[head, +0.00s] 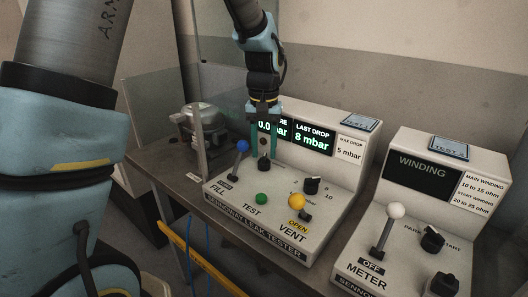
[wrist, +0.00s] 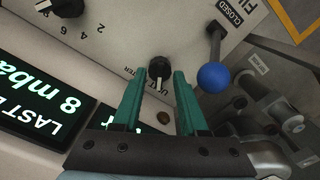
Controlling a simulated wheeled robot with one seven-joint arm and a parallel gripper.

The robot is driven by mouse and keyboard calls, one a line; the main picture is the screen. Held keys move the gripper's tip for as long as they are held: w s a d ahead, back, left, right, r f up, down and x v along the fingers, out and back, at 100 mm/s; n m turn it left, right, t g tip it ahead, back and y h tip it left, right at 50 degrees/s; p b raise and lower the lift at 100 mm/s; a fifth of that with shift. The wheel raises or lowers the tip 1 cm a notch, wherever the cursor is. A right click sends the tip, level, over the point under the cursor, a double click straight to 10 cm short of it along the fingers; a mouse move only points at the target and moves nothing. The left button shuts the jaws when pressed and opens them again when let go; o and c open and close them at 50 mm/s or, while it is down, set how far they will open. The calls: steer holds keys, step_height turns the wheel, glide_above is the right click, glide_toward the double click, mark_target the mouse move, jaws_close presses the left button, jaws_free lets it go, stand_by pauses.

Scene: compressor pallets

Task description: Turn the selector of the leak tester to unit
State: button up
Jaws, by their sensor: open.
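The leak tester (head: 270,222) is a light box with a sloped panel, on a bench in the middle of the head view. Its selector (wrist: 159,68) is a small black knob with a pale pointer line; in the head view the knob (head: 264,164) shows just below my fingers. The line points toward my palm in the wrist view. The lettering beside it is partly hidden by my fingers. My gripper (wrist: 161,76) is open, its green fingertips on either side of the knob; I cannot tell if they touch it. It also shows in the head view (head: 263,152).
A blue-balled fill lever (wrist: 213,76), marked CLOSED, stands close beside my fingers. The panel also has a green button (head: 262,199), a yellow vent knob (head: 296,201) and a numbered black dial (head: 312,186). A winding meter (head: 415,225) stands at the right.

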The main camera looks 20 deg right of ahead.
mark_target(264, 158)
step_height(264, 158, up, 10)
steer(key=shift+f+b, duration=0.15)
steer(key=shift+b, duration=0.3)
